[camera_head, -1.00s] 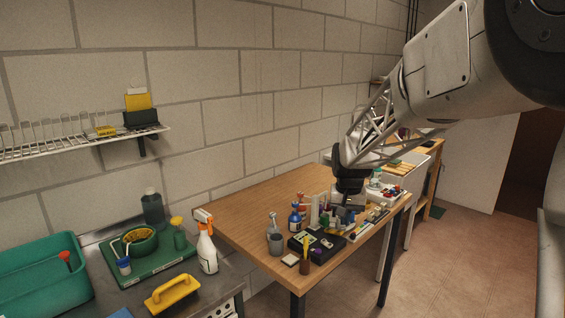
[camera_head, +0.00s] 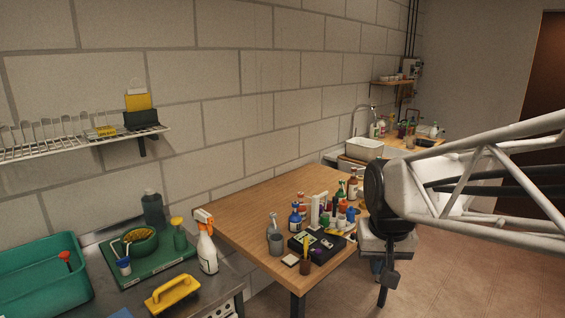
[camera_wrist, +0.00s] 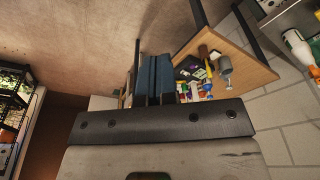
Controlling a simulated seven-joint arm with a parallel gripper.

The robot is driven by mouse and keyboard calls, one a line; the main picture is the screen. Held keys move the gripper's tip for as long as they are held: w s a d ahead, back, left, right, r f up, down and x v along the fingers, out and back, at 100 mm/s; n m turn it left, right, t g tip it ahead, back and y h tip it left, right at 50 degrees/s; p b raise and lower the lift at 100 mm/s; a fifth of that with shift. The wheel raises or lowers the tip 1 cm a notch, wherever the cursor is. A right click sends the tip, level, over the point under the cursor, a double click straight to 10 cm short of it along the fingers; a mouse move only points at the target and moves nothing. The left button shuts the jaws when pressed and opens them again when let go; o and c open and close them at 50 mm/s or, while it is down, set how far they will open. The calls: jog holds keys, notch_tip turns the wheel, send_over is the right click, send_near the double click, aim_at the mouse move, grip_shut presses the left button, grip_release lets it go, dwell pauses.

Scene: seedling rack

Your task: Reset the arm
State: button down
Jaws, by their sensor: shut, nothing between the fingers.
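My gripper (camera_head: 386,292) hangs at the right of the head view, pointing down beside the wooden table's right edge, over the floor. In the wrist view my gripper (camera_wrist: 154,60) shows two dark fingers side by side, shut with nothing between them. The wooden table (camera_head: 245,205) carries a cluster of bottles and small items, apart from the fingers. My wrist and forearm hide the table's right end and part of the area behind it.
A black box (camera_head: 316,246) lies near the table's front edge. A white sink (camera_head: 364,149) is behind. Floor at right is open.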

jog(key=s+f, duration=0.2)
jog(key=s, duration=1.1)
jog(key=shift+s+f+n+t, duration=0.3)
jog(key=shift+f+n, duration=0.05)
jog(key=shift+n, duration=0.05)
